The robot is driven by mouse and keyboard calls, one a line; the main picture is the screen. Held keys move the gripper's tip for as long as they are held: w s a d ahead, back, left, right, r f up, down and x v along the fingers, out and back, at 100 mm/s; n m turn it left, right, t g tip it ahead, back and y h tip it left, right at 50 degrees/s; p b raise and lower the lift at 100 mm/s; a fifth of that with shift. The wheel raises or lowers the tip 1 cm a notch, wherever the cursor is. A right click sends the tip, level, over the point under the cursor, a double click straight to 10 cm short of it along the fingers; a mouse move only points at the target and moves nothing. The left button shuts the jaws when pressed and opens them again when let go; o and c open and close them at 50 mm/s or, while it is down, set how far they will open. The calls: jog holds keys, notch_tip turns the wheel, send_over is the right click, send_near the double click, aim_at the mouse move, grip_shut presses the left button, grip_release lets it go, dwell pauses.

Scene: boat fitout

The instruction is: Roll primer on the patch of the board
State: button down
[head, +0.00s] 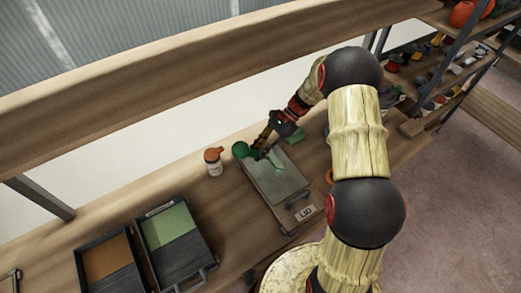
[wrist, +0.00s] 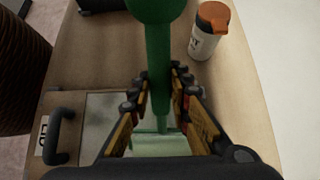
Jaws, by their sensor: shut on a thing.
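The board is a grey panel (head: 284,190) in a dark frame, lying on the wooden bench; part of it also shows in the wrist view (wrist: 102,115). My gripper (head: 264,146) is over the far end of the board. In the wrist view my gripper (wrist: 160,92) is shut on the green handle (wrist: 158,62) of the roller. The pale green roller head (wrist: 160,144) is low between the fingers, at or just above the panel; contact cannot be told. A pale green area (head: 274,162) shows on the panel below my gripper. A tray (head: 174,233) holds green material.
A white bottle (head: 214,168) with an orange cap stands left of the board. A second tray with brown content (head: 108,262) is at the far left. A "LID" label (head: 305,213) and dark handle are at the board's near end. Loaded shelves (head: 440,75) stand at right.

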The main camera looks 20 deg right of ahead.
aim_at(249, 156)
jog(key=shift+s+a+r+p, duration=0.1)
jog(key=shift+s+a+p, duration=0.2)
jog(key=shift+a, duration=0.7)
jog(key=shift+s+a+p, duration=0.15)
jog(key=shift+a+p, duration=0.1)
jog(key=shift+a, duration=1.1)
jog(key=shift+s+a+p, duration=0.15)
jog(key=shift+s+a, duration=0.05)
jog(key=shift+a, duration=0.6)
jog(key=shift+s+a+p, duration=0.15)
jog(key=shift+a, duration=0.6)
jog(key=shift+s+a+p, duration=0.15)
jog(key=shift+s+a, duration=0.05)
jog(key=shift+a, duration=0.6)
jog(key=shift+f, duration=0.2)
jog(key=shift+r, duration=0.1)
jog(key=shift+r+p, duration=0.65)
jog(key=shift+r, duration=0.05)
